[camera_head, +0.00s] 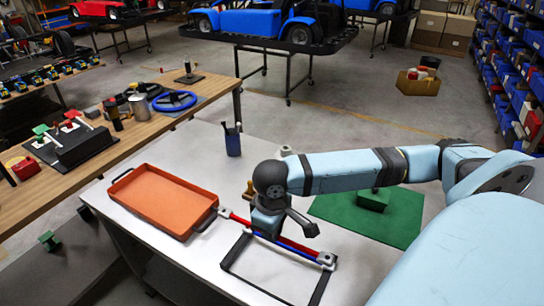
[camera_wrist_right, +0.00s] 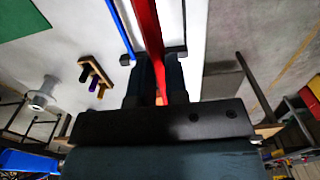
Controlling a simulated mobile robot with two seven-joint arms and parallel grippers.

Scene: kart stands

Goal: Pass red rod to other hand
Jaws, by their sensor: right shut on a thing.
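The red rod (camera_head: 241,220) lies across the black frame (camera_head: 231,256) on the light table, with a blue rod (camera_head: 293,246) close beside it. My right gripper (camera_head: 266,222) points down at the rods, its fingers mostly hidden by the wrist in the head view. In the right wrist view my right gripper (camera_wrist_right: 155,72) is shut on the red rod (camera_wrist_right: 146,25), which runs between its fingers. The blue rod (camera_wrist_right: 119,25) passes just outside the left finger there. I cannot tell whether the red rod is lifted from the frame. My left gripper is out of view.
An orange tray (camera_head: 162,198) stands left of the frame. A blue cup (camera_head: 232,140) with tools stands behind. A green mat (camera_head: 398,228) with a green block (camera_head: 373,200) lies to the right, under my right arm. A wooden bench (camera_head: 140,125) with parts runs along the left.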

